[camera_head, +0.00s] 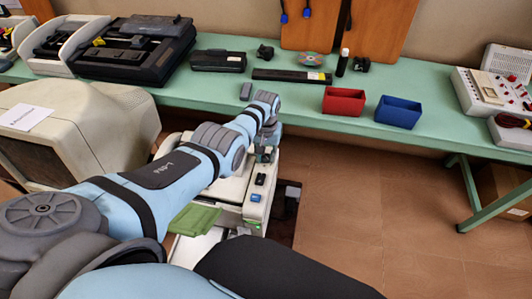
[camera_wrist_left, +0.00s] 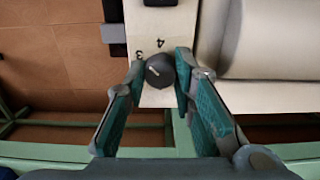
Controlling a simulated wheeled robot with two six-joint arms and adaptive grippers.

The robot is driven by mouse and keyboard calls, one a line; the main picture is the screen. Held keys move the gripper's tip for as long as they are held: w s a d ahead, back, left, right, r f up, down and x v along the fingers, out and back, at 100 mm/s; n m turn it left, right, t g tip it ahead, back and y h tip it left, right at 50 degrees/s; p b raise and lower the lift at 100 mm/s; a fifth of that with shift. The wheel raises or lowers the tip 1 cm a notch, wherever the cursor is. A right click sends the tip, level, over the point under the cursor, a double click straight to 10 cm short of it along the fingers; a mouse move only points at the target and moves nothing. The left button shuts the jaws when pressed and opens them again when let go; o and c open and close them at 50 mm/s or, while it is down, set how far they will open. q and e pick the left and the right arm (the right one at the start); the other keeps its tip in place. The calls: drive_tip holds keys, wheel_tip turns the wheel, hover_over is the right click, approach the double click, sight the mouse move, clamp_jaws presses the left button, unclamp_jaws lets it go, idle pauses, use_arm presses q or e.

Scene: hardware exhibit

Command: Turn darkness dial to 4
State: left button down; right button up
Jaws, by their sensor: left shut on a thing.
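The darkness dial (camera_wrist_left: 159,71) is a small dark round knob on a cream control panel (camera_wrist_left: 152,98). Its pale pointer mark faces up and left, on the side of the printed 3. The printed 4 is above the dial in the left wrist view. My left gripper (camera_wrist_left: 160,64) is shut on the dial, with one teal-padded finger on each side. In the head view the same gripper (camera_head: 266,155) is at the far end of the cream machine's panel (camera_head: 256,211) and hides most of the dial. My right gripper is in neither view.
A black switch (camera_head: 260,179) and a blue button (camera_head: 256,198) sit nearer on the panel. A bulky beige monitor (camera_head: 110,125) stands left of my arm. Behind is a green bench (camera_head: 290,100) with a red bin (camera_head: 344,101) and a blue bin (camera_head: 398,112).

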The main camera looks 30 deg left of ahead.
sight(266, 156)
use_arm(q)
drive_tip(key=m, duration=0.4)
drive_tip(key=shift+m, duration=2.5)
drive_tip(key=c, duration=1.3)
unclamp_jaws()
drive_tip(key=shift+c, duration=0.2)
drive_tip(key=shift+r, duration=0.1)
wheel_tip(266, 156, up, 12)
